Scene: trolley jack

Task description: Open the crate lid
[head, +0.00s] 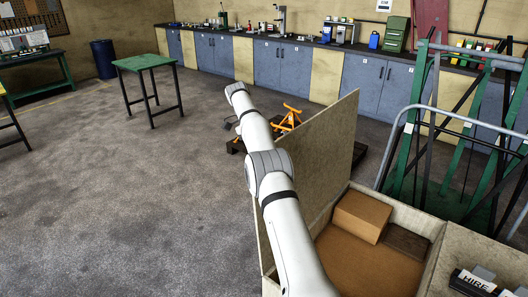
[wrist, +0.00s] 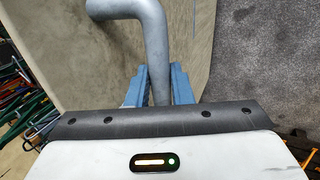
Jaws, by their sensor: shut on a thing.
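The crate lid (head: 312,165) is a pale board standing steeply raised along the left side of the open crate (head: 268,270). In the wrist view the lid (wrist: 80,50) is the beige panel behind the handle. The handle (wrist: 148,25) is a bent grey tube. My gripper (wrist: 157,75) has its two blue fingers on either side of the tube and is shut on it. In the head view my arm reaches out left of the lid, and my gripper cannot be made out there.
Inside the crate are a cardboard box (head: 361,217) and a dark flat block (head: 406,242). An orange trolley jack (head: 290,117) stands beyond the lid. Green frames and a grey rail (head: 450,114) stand close on the right. The floor on the left is clear up to a green table (head: 145,62).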

